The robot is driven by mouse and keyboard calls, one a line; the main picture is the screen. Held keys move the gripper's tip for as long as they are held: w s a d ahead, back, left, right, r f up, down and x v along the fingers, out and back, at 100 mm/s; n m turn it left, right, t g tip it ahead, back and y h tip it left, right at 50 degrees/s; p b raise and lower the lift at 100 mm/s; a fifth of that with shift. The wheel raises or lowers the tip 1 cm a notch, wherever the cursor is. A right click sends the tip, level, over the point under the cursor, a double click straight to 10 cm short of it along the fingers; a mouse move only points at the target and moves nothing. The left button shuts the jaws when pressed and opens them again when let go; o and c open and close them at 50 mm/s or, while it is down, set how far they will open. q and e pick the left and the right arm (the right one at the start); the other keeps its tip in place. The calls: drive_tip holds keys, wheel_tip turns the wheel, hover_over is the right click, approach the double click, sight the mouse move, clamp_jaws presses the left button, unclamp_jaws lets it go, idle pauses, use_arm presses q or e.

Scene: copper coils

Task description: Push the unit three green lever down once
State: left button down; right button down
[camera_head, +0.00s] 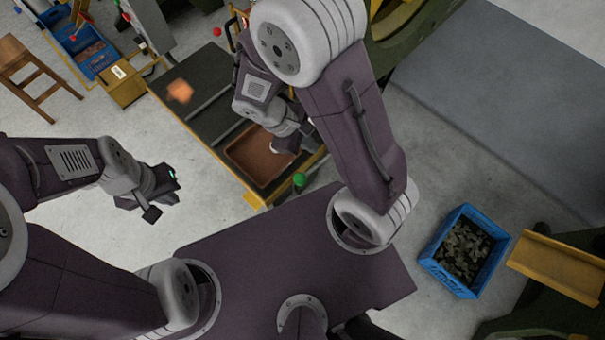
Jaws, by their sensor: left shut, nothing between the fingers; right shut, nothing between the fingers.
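A green lever knob (299,180) stands at the near right corner of a yellow-framed machine bench, beside a brown tray (247,163). No unit number is readable on it. My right gripper (304,136) is over the tray's right side, a little above the green knob in the picture and apart from it. It is shut and empty, and partly hidden by its own wrist. My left gripper (152,199) is shut and empty over bare floor, well left of the bench.
The bench's dark belt (197,84) carries an orange copper-coloured piece (180,91). A red knob (217,31) is at its far side. A blue crate (437,243) of dark pieces stands on the floor at right. A wooden stool (34,72) is at far left.

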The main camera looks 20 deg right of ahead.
drive_tip(key=b, duration=0.7)
hover_over(296, 178)
drive_tip(key=w+d, duration=0.1)
drive_tip(key=d, duration=0.2)
wheel_tip(296, 178, down, 7)
drive_tip(key=shift+r, duration=0.15)
drive_tip(key=shift+s+a+f, duration=0.1)
drive_tip(key=shift+a+f, duration=0.25)
drive_tip(key=shift+f, duration=0.4)
drive_tip(key=shift+f, duration=0.1)
drive_tip(key=shift+a+f+b, duration=0.15)
drive_tip(key=shift+f+b, duration=0.15)
drive_tip(key=shift+b, duration=0.05)
drive_tip(key=shift+s+a+f+b, duration=0.15)
drive_tip(key=shift+a+f+b, duration=0.1)
drive_tip(key=shift+f+b, duration=0.4)
drive_tip(key=shift+s+a+f+b, duration=0.1)
drive_tip(key=shift+a+f+b, duration=0.3)
drive_tip(key=shift+f, duration=0.5)
drive_tip(key=shift+s+a+f+b, duration=0.15)
drive_tip(key=shift+f+b, duration=0.45)
drive_tip(key=shift+f, duration=0.15)
idle(2.7)
